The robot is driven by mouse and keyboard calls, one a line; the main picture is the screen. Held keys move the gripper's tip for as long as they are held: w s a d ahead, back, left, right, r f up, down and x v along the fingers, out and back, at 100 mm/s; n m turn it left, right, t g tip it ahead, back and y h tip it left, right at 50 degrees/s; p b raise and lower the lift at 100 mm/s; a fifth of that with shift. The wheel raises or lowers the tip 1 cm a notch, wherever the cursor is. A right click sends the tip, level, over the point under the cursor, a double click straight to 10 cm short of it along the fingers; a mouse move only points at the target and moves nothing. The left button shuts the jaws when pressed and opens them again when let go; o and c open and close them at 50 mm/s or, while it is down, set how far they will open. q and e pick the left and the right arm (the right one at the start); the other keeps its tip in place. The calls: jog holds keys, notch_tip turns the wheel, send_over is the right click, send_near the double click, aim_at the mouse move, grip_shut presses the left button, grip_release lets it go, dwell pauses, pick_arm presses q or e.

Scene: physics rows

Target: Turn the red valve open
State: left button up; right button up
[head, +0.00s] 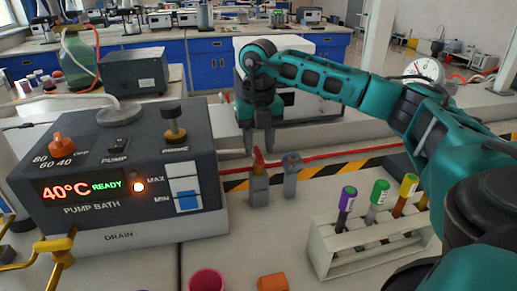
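The red valve (258,156) is a small red lever on top of an olive-brown post, right of the pump bath. A red hose runs by it to the right. My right gripper (258,150) points down just above and behind the lever. Its two fingers are apart, with the red lever showing at the gap between their tips. I cannot tell whether a finger touches it. My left gripper is not in view.
The grey pump bath (120,185) stands at the left, reading 40°C READY. A grey post with a blue-grey knob (291,162) is close right of the valve. A white rack (350,262) holds several capped tubes. A pink cup (207,280) and an orange block (272,282) are in front.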

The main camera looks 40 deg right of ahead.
jog(key=shift+f, duration=0.65)
grip_shut()
